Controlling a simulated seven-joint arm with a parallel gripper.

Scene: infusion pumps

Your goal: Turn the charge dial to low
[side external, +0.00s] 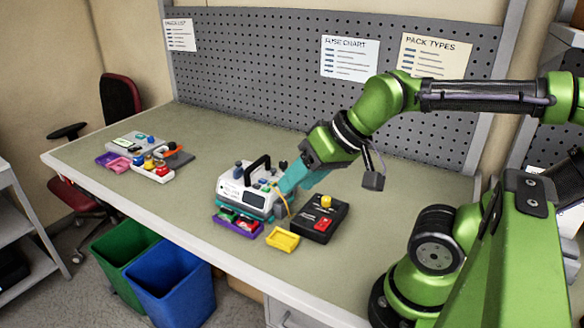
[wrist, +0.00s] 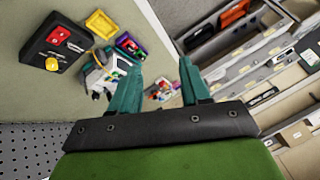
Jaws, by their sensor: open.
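A white device (side external: 247,192) with a black carry handle, a small screen and several small knobs stands in the middle of the bench. To its right is a black box (side external: 307,228) with a yellow knob (side external: 325,201) and a red part on top. The box also shows at the upper left of the wrist view (wrist: 40,48). Which knob is the charge dial, and its setting, I cannot tell. My gripper (side external: 284,187) has teal fingers reaching beside the device's right side; contact is unclear. In the wrist view my gripper (wrist: 161,70) is open with nothing between its fingers.
A yellow tray (side external: 283,239) and a purple tray (side external: 237,226) with red and green pieces lie in front of the device. Another group of devices and trays (side external: 147,160) sits at the left. A pegboard (side external: 270,60) stands behind. Bins (side external: 172,290) stand below the front edge.

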